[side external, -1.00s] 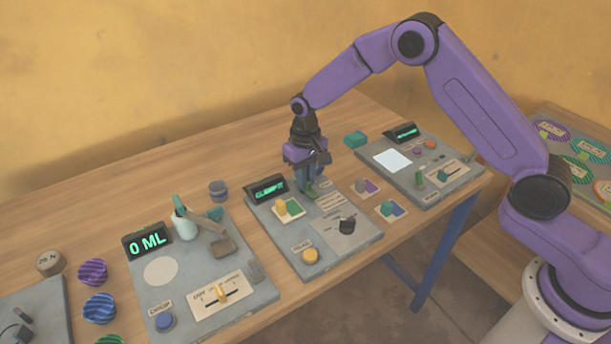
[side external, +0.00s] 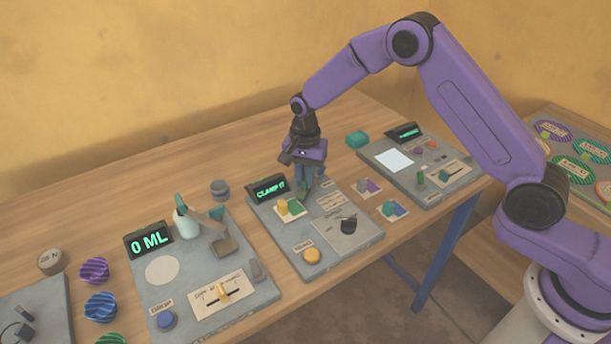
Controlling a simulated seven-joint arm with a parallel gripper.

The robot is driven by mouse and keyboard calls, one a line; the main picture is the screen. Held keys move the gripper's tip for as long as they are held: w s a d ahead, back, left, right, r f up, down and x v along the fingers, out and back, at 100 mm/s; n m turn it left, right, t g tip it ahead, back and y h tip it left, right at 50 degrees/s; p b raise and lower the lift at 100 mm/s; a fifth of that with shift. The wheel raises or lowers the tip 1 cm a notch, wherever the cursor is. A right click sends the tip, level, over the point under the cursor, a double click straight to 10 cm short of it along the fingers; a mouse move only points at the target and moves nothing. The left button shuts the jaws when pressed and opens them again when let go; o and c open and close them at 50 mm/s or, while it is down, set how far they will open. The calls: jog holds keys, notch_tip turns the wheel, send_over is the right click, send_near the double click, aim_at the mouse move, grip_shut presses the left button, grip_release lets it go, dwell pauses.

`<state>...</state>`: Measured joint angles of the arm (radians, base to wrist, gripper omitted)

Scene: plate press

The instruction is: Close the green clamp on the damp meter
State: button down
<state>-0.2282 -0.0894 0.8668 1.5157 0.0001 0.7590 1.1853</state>
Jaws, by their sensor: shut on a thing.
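The damp meter is most likely the middle grey panel (side external: 290,250), whose display (side external: 269,188) reads "CLAMP IT". The green clamp (side external: 304,190) is at the panel's back edge, right of the display; only a small green part shows below my fingers. My gripper (side external: 304,183) points down there and is shut on the green clamp. The fingers hide most of it, so its exact angle cannot be told. A yellow and green block (side external: 290,209) sits on the panel in front of the display.
The panel also has a black knob (side external: 348,224) and a yellow button (side external: 312,256). A left panel (side external: 205,285) shows "0 ML" and carries a white bottle (side external: 186,224). A right panel (side external: 395,160) has a white square. Small coloured blocks (side external: 392,209) lie between the panels.

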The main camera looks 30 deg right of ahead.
aim_at(304, 178)
jog(key=shift+m, duration=1.7)
jog(key=c, duration=1.1)
grip_release()
notch_tip(304, 178, up, 18)
jog(key=shift+f, duration=0.25)
